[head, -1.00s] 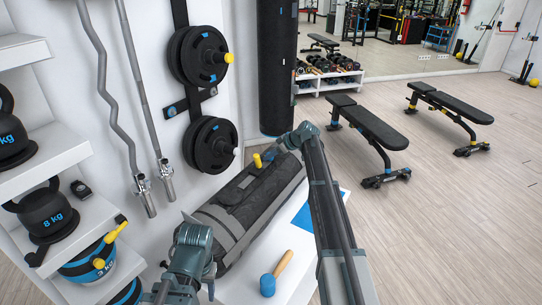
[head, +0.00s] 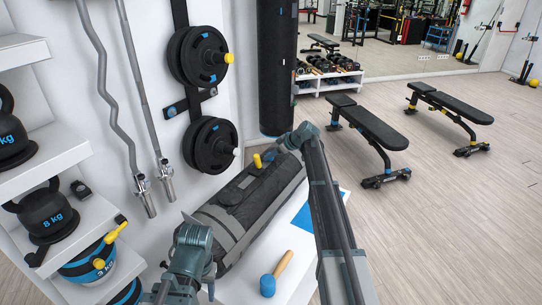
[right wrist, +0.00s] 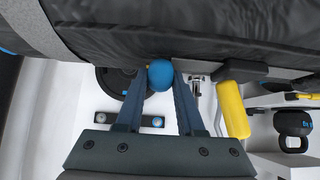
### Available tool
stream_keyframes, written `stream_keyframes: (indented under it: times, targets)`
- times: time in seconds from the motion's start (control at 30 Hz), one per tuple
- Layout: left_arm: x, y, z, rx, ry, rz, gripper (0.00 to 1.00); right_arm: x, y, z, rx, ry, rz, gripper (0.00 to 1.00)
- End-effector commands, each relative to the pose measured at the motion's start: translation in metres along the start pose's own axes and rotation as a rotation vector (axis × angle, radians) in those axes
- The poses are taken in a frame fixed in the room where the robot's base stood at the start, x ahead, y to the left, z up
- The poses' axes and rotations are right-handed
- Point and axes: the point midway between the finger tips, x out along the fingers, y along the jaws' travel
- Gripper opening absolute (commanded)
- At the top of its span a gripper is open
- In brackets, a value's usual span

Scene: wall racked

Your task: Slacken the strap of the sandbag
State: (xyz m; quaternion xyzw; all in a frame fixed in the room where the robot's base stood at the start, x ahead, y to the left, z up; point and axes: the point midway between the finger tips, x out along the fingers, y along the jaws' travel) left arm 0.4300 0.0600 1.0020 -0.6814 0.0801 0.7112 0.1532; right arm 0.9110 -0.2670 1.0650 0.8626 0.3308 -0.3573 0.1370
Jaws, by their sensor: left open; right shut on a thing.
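The sandbag (head: 245,208) is a long dark grey bag with lighter grey bands, lying along a white bench top in the head view. A yellow handle (head: 257,160) stands near its far end and also shows in the right wrist view (right wrist: 232,108). My right gripper (head: 274,152) is at the bag's far end. In the right wrist view its fingers (right wrist: 161,98) are shut on a round blue knob (right wrist: 160,75) just beside the dark fabric. The strap's slack cannot be made out. My left gripper (head: 188,218) is open by the bag's near end, small and partly hidden.
A mallet (head: 275,274) with blue head lies on the bench top (head: 298,240), right of the bag. Shelves with kettlebells (head: 45,212) stand left. Weight plates (head: 200,55) and bars hang on the wall. A dark punching bag (head: 277,70) hangs behind.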

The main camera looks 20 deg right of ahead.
Motion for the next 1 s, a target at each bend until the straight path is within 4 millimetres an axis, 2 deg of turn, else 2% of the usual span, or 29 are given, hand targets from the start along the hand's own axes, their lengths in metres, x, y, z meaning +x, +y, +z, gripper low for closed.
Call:
stream_keyframes:
  times: [0.47,0.7,0.97,1.0]
  targets:
    - [0.000,0.000,0.000,0.000,0.000,0.000,0.50,0.000,-0.001,0.000,0.000,0.000,0.000,0.00]
    - [0.000,0.000,0.000,0.000,0.000,0.000,0.50,-0.001,-0.028,0.001,0.000,-0.001,-0.001,0.00]
    - [0.000,0.000,0.000,0.000,0.000,0.000,0.50,0.000,-0.027,0.000,0.000,-0.001,0.000,0.00]
    - [0.000,0.000,0.000,0.000,0.000,0.000,0.50,0.000,-0.027,0.000,0.000,-0.001,0.000,0.44]
